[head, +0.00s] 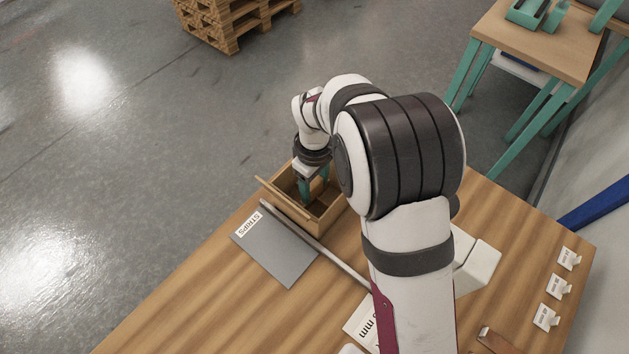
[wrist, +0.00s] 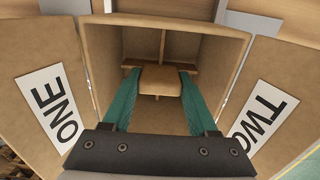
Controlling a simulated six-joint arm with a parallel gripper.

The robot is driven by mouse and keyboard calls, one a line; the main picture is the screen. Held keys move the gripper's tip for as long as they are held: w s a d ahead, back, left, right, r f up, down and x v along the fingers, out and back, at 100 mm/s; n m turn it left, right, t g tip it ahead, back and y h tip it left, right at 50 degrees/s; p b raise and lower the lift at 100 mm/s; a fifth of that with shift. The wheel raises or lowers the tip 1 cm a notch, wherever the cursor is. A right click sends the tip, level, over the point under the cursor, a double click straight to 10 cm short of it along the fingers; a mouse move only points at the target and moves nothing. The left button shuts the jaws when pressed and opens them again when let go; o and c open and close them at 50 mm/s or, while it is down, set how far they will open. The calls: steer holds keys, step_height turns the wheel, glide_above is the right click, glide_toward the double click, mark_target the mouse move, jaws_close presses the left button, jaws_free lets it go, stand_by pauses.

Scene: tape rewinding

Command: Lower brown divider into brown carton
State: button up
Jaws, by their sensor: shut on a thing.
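The open brown carton (head: 322,226) stands at the far left edge of the wooden table. In the wrist view its inside wall (wrist: 207,60) shows between two spread flaps labelled ONE (wrist: 52,110) and TWO (wrist: 262,118). My gripper (head: 313,187) points down into the carton's mouth. Its green fingers in the wrist view (wrist: 160,84) are shut on the brown divider (wrist: 160,78). The divider's thin crossed panels show around its grip block, within the carton's outline. How deep it sits is unclear. My arm hides part of the carton in the head view.
A grey sheet labelled STRIPS (head: 276,248) and a long metal bar (head: 335,262) lie close to the carton. Small white label cards (head: 553,287) stand at the table's right. A wooden pallet (head: 235,18) and a teal-legged table (head: 545,45) are beyond.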

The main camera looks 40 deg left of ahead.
steer(key=o, duration=1.5)
steer(key=shift+r, duration=3.5)
steer(key=s+d+r+m+g+y, duration=0.1)
steer(key=s+d+r+m+y, duration=0.15)
steer(key=d+r+m, duration=0.6)
steer(key=s+d+r+m+g+y, duration=0.1)
steer(key=s+d+r+m+y, duration=0.3)
steer(key=m, duration=0.8)
steer(key=s+d+f+m+t+h, duration=0.1)
steer(key=s+d+h, duration=0.1)
steer(key=d, duration=0.7)
steer(key=s+d+f+m+h, duration=0.2)
steer(key=s+d, duration=0.2)
steer(key=d, duration=0.6)
steer(key=shift+s+f+t+h, duration=0.3)
steer(key=shift+s+t+h, duration=0.05)
steer(key=shift+t, duration=0.05)
